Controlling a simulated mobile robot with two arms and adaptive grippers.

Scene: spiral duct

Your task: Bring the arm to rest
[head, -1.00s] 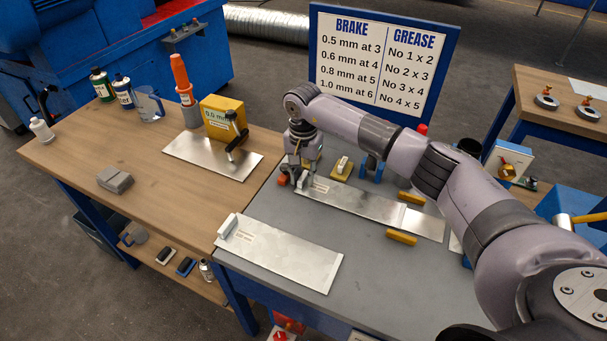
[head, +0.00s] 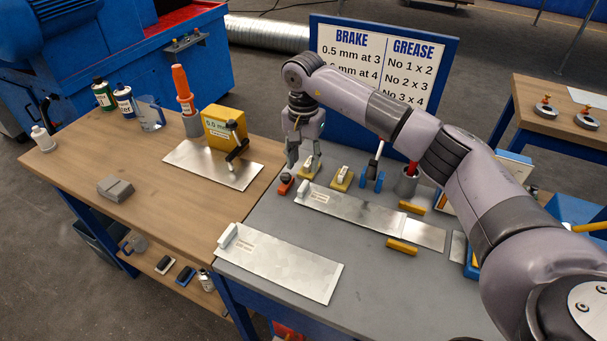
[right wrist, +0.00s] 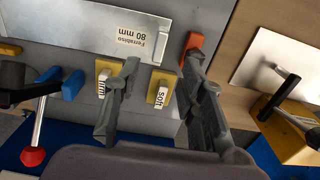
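My right gripper (head: 302,158) hangs above the back left part of the grey bench top. In the right wrist view, its two fingers (right wrist: 160,105) stand apart with nothing held between them. A long labelled metal sheet (head: 360,208) with a white block at its left end lies just in front of it; it also shows in the right wrist view (right wrist: 85,20). Beyond the fingers, small yellow-based labelled pieces (right wrist: 162,92) sit on the bench, with an orange piece (right wrist: 193,44) beside them. My left gripper is out of view.
Another sheet (head: 285,265) lies at the bench front, between two yellow bars (head: 402,247) and the wooden table (head: 75,165). A blue-framed sign (head: 445,55) stands behind my right arm.

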